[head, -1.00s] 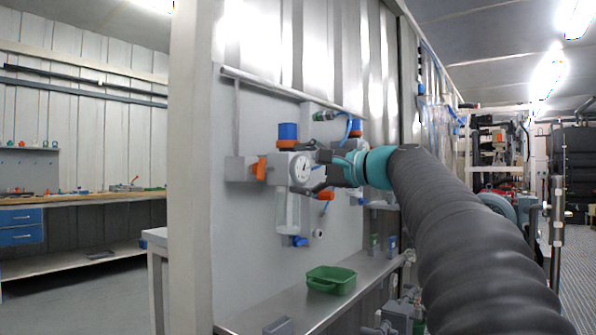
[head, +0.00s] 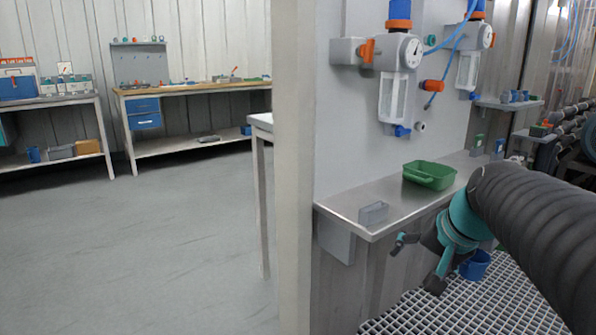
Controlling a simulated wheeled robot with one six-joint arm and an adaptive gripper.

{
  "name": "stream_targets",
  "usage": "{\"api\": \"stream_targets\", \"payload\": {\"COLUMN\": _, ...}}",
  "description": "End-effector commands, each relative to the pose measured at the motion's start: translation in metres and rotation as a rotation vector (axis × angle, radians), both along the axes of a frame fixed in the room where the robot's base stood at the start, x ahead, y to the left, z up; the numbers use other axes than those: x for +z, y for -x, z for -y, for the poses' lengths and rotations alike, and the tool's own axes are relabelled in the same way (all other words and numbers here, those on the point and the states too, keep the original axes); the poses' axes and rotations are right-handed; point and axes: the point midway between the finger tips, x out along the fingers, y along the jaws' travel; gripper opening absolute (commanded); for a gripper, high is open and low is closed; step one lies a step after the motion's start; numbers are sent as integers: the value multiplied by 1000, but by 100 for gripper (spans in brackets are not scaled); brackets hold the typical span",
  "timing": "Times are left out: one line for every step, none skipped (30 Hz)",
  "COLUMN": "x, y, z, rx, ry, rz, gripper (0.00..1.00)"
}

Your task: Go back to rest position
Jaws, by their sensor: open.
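My gripper (head: 420,262) is in the head view at the lower right, at the end of my arm. Its two fingers are spread apart and nothing shows between them. It hangs low in front of the metal shelf (head: 335,206), over the grated floor (head: 450,308), and points down and to the left. The nearer filter vessel (head: 394,98), with a gauge, an orange knob and a blue cap, is on the grey wall panel, well above and apart from my gripper.
A green tray (head: 429,176) and a small grey holder (head: 374,213) are on the shelf. A second vessel (head: 467,69) hangs farther right. A blue bucket (head: 475,266) stands on the grating beside my gripper. A white post (head: 292,170) stands left; open floor (head: 140,240) lies beyond it.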

Motion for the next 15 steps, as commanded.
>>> {"api": "stream_targets", "payload": {"x": -16, "y": 27, "z": -9, "rx": 56, "ry": 71, "rz": -31, "gripper": 79}}
{"api": "stream_targets", "payload": {"x": -26, "y": 41, "z": -11, "rx": 89, "ry": 115, "rz": -48, "gripper": 79}}
{"api": "stream_targets", "payload": {"x": -38, "y": 59, "z": -15, "rx": 130, "ry": 166, "rz": -69, "gripper": 79}}
{"api": "stream_targets", "payload": {"x": -46, "y": 72, "z": -18, "rx": 161, "ry": 204, "rz": -82, "gripper": 79}}
{"api": "stream_targets", "payload": {"x": -54, "y": 85, "z": -20, "rx": 190, "ry": 239, "rz": -92, "gripper": 79}}
{"api": "stream_targets", "payload": {"x": -64, "y": 101, "z": -23, "rx": 227, "ry": 280, "rz": -104, "gripper": 79}}
{"api": "stream_targets", "payload": {"x": -70, "y": 112, "z": -26, "rx": 253, "ry": 307, "rz": -110, "gripper": 79}}
{"api": "stream_targets", "payload": {"x": -75, "y": 122, "z": -28, "rx": 275, "ry": 330, "rz": -114, "gripper": 79}}
{"api": "stream_targets", "payload": {"x": -81, "y": 133, "z": -32, "rx": 303, "ry": 356, "rz": -116, "gripper": 79}}
{"api": "stream_targets", "payload": {"x": -84, "y": 141, "z": -35, "rx": 321, "ry": 369, "rz": -114, "gripper": 79}}
{"api": "stream_targets", "payload": {"x": -86, "y": 147, "z": -38, "rx": 338, "ry": 379, "rz": -110, "gripper": 79}}
{"api": "stream_targets", "payload": {"x": -86, "y": 153, "z": -42, "rx": 354, "ry": 385, "rz": -98, "gripper": 79}}
{"api": "stream_targets", "payload": {"x": -85, "y": 156, "z": -46, "rx": 365, "ry": 386, "rz": -87, "gripper": 79}}
{"api": "stream_targets", "payload": {"x": -83, "y": 158, "z": -49, "rx": 374, "ry": 389, "rz": -74, "gripper": 79}}
{"api": "stream_targets", "payload": {"x": -78, "y": 159, "z": -53, "rx": 384, "ry": 392, "rz": -54, "gripper": 79}}
